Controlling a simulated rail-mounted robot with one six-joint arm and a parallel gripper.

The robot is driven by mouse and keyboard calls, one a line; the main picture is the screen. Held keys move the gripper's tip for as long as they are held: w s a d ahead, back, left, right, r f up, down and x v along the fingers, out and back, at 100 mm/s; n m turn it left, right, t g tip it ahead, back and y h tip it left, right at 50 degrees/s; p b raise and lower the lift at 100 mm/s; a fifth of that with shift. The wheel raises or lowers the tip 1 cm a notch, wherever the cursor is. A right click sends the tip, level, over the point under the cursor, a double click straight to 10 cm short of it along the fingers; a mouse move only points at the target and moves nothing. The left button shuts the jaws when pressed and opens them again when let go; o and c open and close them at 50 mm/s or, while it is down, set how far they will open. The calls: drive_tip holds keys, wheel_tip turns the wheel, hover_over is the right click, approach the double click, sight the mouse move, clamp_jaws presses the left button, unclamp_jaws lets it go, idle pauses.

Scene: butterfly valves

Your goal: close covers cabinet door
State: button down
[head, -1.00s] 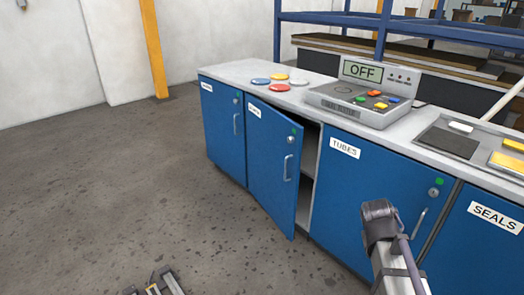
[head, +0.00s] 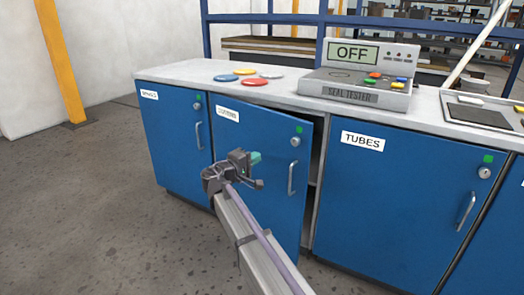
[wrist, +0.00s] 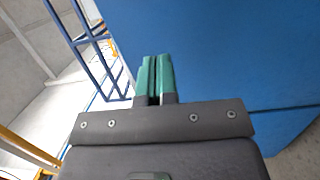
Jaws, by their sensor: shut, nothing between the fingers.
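The covers cabinet door (head: 262,170) is a blue panel with a white label, a round lock, a green dot and a metal bar handle (head: 292,178). It stands partly open, hinged on its left, with a dark gap along its right edge. My gripper (head: 256,157) is in front of the door, left of its handle. In the wrist view my gripper's green fingers (wrist: 155,76) are together and empty, with a blue surface (wrist: 220,60) filling the view ahead and to the right. I cannot tell if the fingertips touch the door.
A closed blue door (head: 172,135) is on the left, and the closed TUBES door (head: 385,200) is on the right. The grey countertop (head: 200,75) holds coloured discs (head: 255,81) and a seal tester (head: 358,85) reading OFF. The floor at left is clear.

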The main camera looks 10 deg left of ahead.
sight(283, 142)
drive_tip(key=x, duration=1.3)
drive_tip(key=shift+w, duration=0.1)
